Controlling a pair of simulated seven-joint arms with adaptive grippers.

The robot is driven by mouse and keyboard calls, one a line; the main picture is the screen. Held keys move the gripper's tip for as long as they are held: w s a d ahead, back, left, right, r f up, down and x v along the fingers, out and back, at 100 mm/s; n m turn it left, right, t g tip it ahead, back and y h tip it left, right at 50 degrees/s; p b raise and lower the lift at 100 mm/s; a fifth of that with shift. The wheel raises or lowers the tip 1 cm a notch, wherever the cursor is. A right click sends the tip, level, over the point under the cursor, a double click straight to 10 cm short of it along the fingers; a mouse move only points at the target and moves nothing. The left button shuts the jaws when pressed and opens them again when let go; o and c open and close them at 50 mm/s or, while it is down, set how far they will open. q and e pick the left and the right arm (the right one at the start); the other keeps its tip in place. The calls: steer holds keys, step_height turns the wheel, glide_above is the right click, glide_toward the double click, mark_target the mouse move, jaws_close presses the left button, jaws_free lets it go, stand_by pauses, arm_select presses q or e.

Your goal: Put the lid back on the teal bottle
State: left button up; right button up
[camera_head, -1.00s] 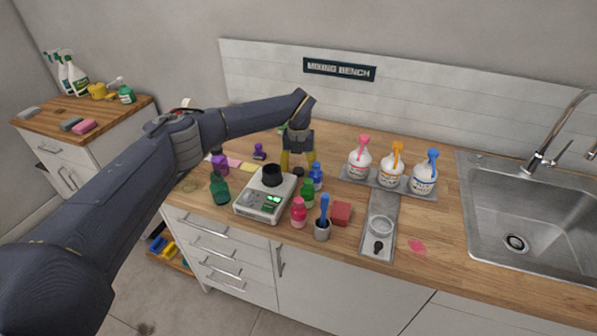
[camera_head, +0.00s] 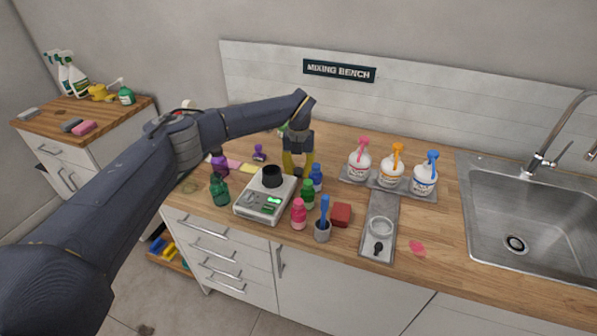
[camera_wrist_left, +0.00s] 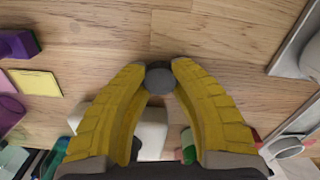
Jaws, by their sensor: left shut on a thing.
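The teal bottle (camera_head: 219,190) stands upright on the wooden counter, left of the white scale, with no lid visible on its neck. My left gripper (camera_head: 298,172) points down behind the scale, to the right of the teal bottle and apart from it. In the left wrist view its yellow fingers (camera_wrist_left: 160,70) are shut on a small round dark grey lid (camera_wrist_left: 160,78). The lid is at counter level; I cannot tell whether it touches the wood. My right gripper is not in view.
The white scale (camera_head: 254,208) bears a black cup (camera_head: 272,176). Blue (camera_head: 316,177), green (camera_head: 308,193) and pink (camera_head: 299,212) bottles stand right of it. A purple bottle (camera_head: 219,163) is behind the teal one. White bottles stand on a grey tray (camera_head: 348,176) at right.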

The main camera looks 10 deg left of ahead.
mark_target(298, 171)
arm_select(q)
step_height(298, 171, up, 20)
stand_by(0.6)
steer(key=shift+f, duration=0.1)
stand_by(0.4)
steer(key=shift+s, duration=0.1)
